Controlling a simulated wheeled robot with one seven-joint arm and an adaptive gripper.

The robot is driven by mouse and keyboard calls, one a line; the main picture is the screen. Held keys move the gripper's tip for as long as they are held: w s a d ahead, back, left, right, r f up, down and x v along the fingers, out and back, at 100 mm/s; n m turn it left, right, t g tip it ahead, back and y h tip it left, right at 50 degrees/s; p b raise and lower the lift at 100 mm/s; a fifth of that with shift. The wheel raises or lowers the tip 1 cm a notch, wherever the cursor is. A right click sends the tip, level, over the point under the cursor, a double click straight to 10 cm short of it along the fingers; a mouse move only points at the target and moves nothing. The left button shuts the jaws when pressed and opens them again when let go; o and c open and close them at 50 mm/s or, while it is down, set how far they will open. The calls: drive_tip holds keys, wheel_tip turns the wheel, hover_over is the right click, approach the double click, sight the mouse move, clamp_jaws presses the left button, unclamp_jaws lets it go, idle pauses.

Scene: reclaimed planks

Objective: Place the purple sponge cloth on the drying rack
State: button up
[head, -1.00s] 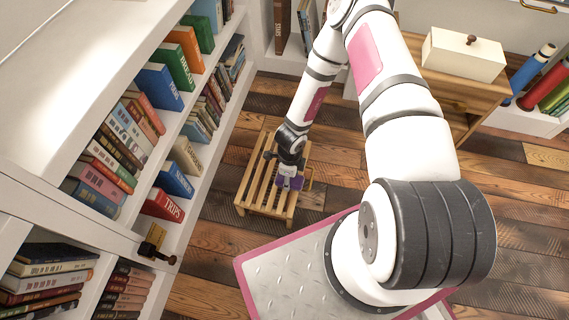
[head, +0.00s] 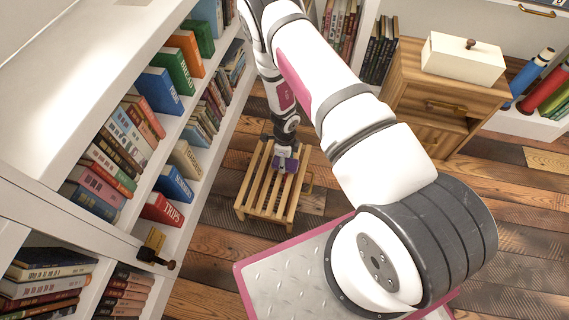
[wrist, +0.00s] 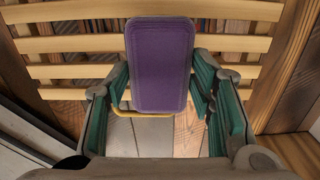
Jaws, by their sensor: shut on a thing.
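The purple sponge cloth (wrist: 160,55) is a flat rounded rectangle between the green-padded fingers of my gripper (wrist: 160,88) in the wrist view. My gripper is shut on it. In the head view the cloth (head: 286,164) shows small and purple below my gripper (head: 284,153). The drying rack (head: 267,203) looks like a low wooden slatted stand on the floor. The cloth is over its slats, near the far right part. The pale slats (wrist: 75,71) also show behind the cloth in the wrist view. I cannot tell whether the cloth touches them.
A white bookshelf (head: 200,180) full of books stands close on the left, with a small brass fitting (head: 154,243) on it. A wooden cabinet (head: 420,85) bearing a white box (head: 462,58) stands at the right back. Plank floor (head: 335,185) is clear right of the rack.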

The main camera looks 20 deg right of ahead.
drive_tip(key=shift+w+f, duration=0.25)
drive_tip(key=shift+w, duration=0.05)
drive_tip(key=shift+f+b, duration=1)
drive_tip(key=shift+f, duration=0.45)
drive_tip(key=o, duration=0.9)
drive_tip(key=shift+f, duration=0.1)
wheel_tip(320, 180, up, 12)
drive_tip(key=p, duration=0.4)
drive_tip(key=shift+r+p, duration=0.2)
drive_tip(key=shift+p, duration=0.2)
